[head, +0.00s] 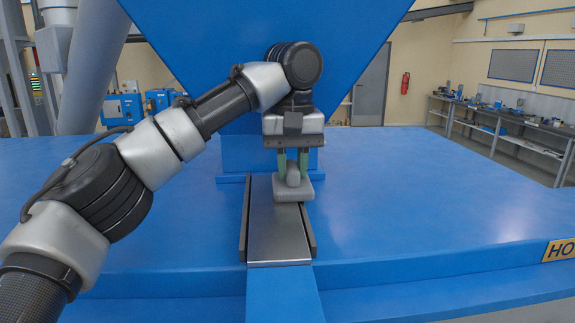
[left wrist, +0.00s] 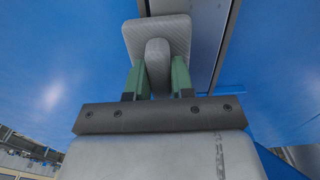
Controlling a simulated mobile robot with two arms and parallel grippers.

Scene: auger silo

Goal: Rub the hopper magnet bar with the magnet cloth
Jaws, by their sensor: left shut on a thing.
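A grey block-like pad with a rounded knob, which looks like the magnet cloth (head: 307,188), is at the right side of a long flat metal bar. That bar, apparently the hopper magnet bar (head: 279,235), lies between dark side rails on the blue deck. My left gripper (head: 293,170) points down with its green fingers shut on the pad's knob. The pad (left wrist: 176,30) and the bar's grey surface (left wrist: 206,35) also show in the left wrist view. The pad seems to overlap the bar's right edge; I cannot tell whether it touches. My right gripper is not in view.
A large blue hopper (head: 215,50) rises behind the gripper, its base just behind the bar. The blue deck (head: 420,200) is clear on both sides. A workbench (head: 500,125) with several tools stands far off at the right.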

